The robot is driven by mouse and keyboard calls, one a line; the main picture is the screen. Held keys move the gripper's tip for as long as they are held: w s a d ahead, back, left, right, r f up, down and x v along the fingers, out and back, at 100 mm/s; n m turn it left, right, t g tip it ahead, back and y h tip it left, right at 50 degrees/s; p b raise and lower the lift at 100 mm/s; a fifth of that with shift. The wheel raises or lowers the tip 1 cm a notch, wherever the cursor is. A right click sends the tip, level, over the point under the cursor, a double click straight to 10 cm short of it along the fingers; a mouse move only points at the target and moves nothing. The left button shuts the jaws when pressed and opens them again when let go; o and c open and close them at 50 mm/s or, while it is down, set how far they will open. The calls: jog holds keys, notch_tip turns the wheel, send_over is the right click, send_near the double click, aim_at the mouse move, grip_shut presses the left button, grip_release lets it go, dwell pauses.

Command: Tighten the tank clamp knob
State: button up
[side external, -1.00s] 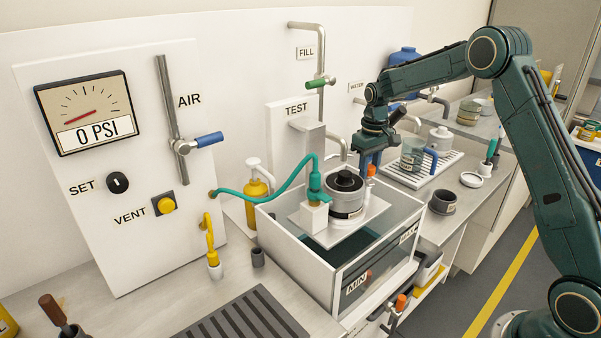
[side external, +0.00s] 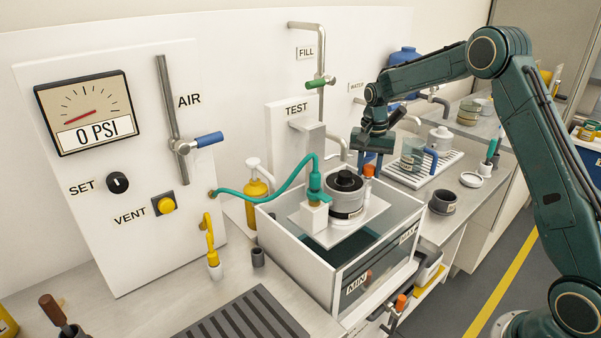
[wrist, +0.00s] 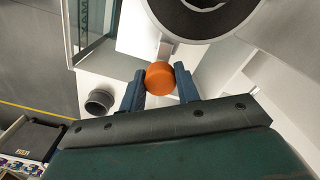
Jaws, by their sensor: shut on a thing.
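The tank clamp knob (side external: 369,171) is a small orange knob on the right side of the tank, beside the grey test vessel with a black top (side external: 345,190). In the wrist view the round orange knob (wrist: 159,77) sits between the two blue fingers of my gripper (wrist: 160,88), close to the vessel's rim (wrist: 203,30). My gripper (side external: 370,163) points down from above and is shut on the knob. The knob's lower part and stem are partly hidden.
The clear-walled tank (side external: 376,259) stands below. A teal hose (side external: 265,192) runs to the vessel's left side. A dark grey cup (side external: 443,202) stands on the counter to the right. The white TEST panel (side external: 293,135) is close behind. The gauge (side external: 88,112) reads 0 PSI.

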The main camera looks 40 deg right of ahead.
aim_at(369, 166)
jog(key=shift+r+m, duration=0.2)
jog(key=shift+m, duration=0.4)
jog(key=o, duration=0.8)
jog(key=shift+o, duration=0.9)
jog(key=shift+f, duration=0.1)
notch_tip(369, 166, up, 14)
